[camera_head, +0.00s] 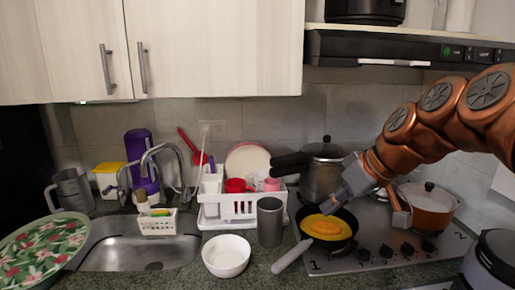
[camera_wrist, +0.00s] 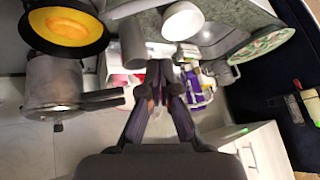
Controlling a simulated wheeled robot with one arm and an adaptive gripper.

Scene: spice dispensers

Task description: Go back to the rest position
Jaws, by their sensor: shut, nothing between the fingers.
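My gripper (camera_head: 330,206) is at the end of my copper-coloured arm, which reaches in from the right. In the head view its tip overlaps the frying pan on the stove, so the height above it is hard to judge. In the wrist view the gripper's dark fingers (camera_wrist: 158,78) are together at the tips with nothing between them. The black frying pan (camera_head: 351,218) holds yellow-orange food (camera_head: 322,228); the pan also shows in the wrist view (camera_wrist: 36,20).
A pressure cooker (camera_head: 322,178) and an orange pot (camera_head: 430,208) stand on the stove. A grey cylinder (camera_head: 270,222), white bowl (camera_head: 226,256) and dish rack (camera_head: 241,208) stand left of the pan. The range hood (camera_head: 400,48) hangs above; the sink (camera_head: 140,252) lies left.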

